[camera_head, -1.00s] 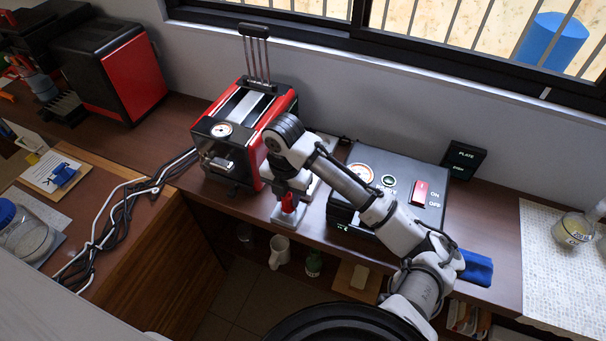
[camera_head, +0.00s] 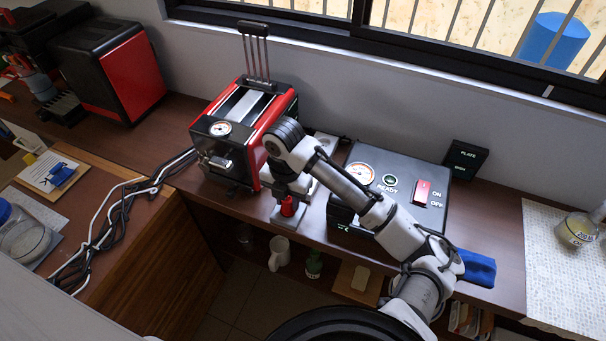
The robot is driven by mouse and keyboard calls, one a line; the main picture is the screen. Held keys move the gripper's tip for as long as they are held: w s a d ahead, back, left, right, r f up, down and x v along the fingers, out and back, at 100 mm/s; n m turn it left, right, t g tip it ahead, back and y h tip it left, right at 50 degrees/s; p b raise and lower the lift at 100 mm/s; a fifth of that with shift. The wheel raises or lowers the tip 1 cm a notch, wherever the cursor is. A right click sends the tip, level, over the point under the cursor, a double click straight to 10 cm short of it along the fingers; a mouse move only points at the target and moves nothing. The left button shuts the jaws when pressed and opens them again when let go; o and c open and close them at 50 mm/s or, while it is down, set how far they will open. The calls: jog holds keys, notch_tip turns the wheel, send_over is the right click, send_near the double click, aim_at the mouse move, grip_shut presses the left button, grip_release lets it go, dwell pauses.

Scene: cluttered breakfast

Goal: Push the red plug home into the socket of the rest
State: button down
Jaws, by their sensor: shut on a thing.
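The red plug (camera_head: 288,206) is in my gripper (camera_head: 290,196), which is shut on it and points down. The plug is upright over the pale grey rest (camera_head: 282,218) at the front edge of the counter, to the right of the red toaster. Its lower end is at the rest. I cannot tell how deep it sits, and the socket itself is hidden by the plug and the gripper.
The red and black toaster (camera_head: 250,130) stands close on the left. A black control box (camera_head: 375,170) with a red switch stands on the right, under my arm. A blue cloth (camera_head: 477,268) lies near the front edge. A white mug (camera_head: 279,252) stands below the counter.

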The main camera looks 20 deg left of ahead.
aim_at(288, 198)
jog(key=shift+f+b, duration=0.35)
jog(key=shift+f, duration=0.1)
jog(key=c, duration=1)
grip_release()
jog(key=shift+c, duration=1.4)
jog(key=shift+r, duration=0.15)
jog(key=shift+r+p, duration=2.6)
jog(key=shift+r, duration=0.85)
